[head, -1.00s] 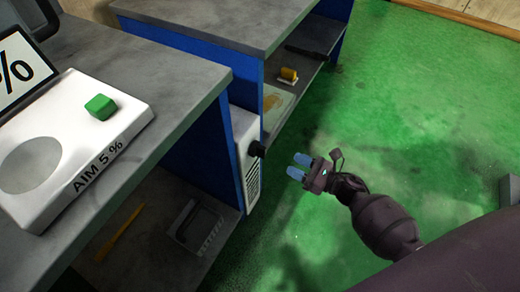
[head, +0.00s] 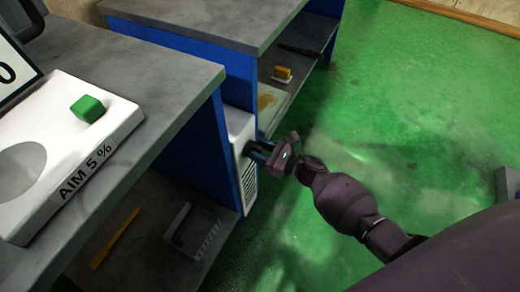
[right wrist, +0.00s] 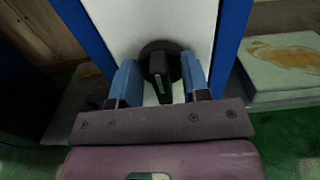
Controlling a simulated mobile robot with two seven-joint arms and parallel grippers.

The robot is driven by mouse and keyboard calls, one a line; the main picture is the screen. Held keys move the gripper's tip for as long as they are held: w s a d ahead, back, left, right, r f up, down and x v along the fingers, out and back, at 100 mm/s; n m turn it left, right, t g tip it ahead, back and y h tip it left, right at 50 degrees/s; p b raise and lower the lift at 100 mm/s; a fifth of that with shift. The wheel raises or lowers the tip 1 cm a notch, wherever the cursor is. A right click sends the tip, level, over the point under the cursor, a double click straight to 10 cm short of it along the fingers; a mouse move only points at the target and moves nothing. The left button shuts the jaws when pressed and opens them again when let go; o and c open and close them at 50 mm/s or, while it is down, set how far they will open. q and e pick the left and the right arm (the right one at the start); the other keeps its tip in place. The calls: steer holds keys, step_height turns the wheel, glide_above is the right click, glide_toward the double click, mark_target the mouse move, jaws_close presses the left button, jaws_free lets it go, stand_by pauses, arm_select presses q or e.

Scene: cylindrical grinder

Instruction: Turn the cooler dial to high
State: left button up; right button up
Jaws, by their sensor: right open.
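The cooler (head: 240,135) is a white box with a vent grille on the blue side of the bench. Its black dial (right wrist: 160,65) shows in the right wrist view as a round base with a raised bar and a pale mark. My right gripper (head: 258,149) is at the dial in the head view. In the right wrist view my right gripper (right wrist: 163,82) is open, with one blue finger on each side of the dial's bar and visible gaps between. In the head view the gripper largely hides the dial. My left gripper is not in view.
A white tray marked "AIM 5 %" (head: 125,118) with a green block (head: 88,108) sits on the grey bench. A yellow stick (head: 115,238) and a dustpan-like tray (head: 192,232) lie on the lower shelf.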

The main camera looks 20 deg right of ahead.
jaws_close()
stand_by(0.3)
